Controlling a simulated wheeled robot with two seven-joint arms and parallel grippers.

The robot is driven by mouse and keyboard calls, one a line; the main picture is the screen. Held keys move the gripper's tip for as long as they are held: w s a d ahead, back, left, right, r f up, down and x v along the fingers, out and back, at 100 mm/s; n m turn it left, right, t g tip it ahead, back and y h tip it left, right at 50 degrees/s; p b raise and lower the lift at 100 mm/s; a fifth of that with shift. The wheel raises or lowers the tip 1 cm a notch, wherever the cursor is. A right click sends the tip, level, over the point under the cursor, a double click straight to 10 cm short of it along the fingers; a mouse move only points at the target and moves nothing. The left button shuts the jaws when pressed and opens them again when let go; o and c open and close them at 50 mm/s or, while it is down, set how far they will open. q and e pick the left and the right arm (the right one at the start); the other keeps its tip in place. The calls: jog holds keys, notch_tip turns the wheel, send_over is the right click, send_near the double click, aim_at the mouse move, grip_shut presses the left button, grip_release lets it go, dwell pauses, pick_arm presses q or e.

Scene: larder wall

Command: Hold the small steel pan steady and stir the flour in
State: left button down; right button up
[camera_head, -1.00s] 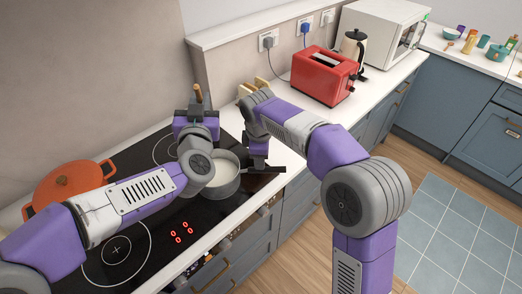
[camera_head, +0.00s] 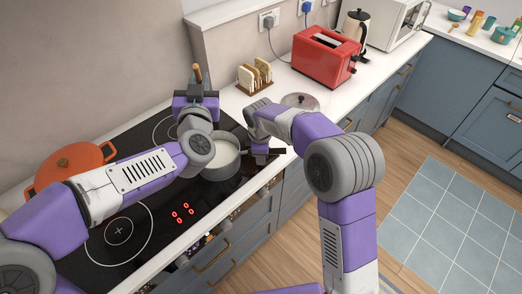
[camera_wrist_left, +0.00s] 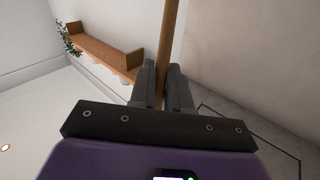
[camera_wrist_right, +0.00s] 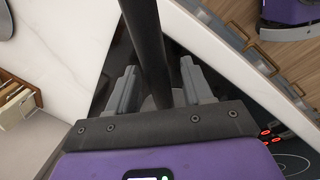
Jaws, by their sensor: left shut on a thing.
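The small steel pan (camera_head: 220,172) stands on the black hob with a pale white liquid (camera_head: 225,150) in it. My left gripper (camera_wrist_left: 162,78) is shut on a wooden stick-like handle (camera_wrist_left: 168,35), which stands up above it in the head view (camera_head: 196,74). Its lower end is hidden behind my left arm. My right gripper (camera_wrist_right: 159,80) is at the pan's right side. In the right wrist view its fingers stand apart on either side of a dark bar-like handle (camera_wrist_right: 148,40), with gaps showing. I see no flour apart from the pan's contents.
An orange lidded pot (camera_head: 72,165) stands at the left of the hob (camera_head: 118,232). A toast rack (camera_head: 254,76), a lid (camera_head: 300,101) and a red toaster (camera_head: 325,55) are on the counter behind my right arm. Red digits glow on the hob front.

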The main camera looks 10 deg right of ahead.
grip_shut()
jog(key=shift+r, duration=0.1)
dwell(1.0)
dwell(0.4)
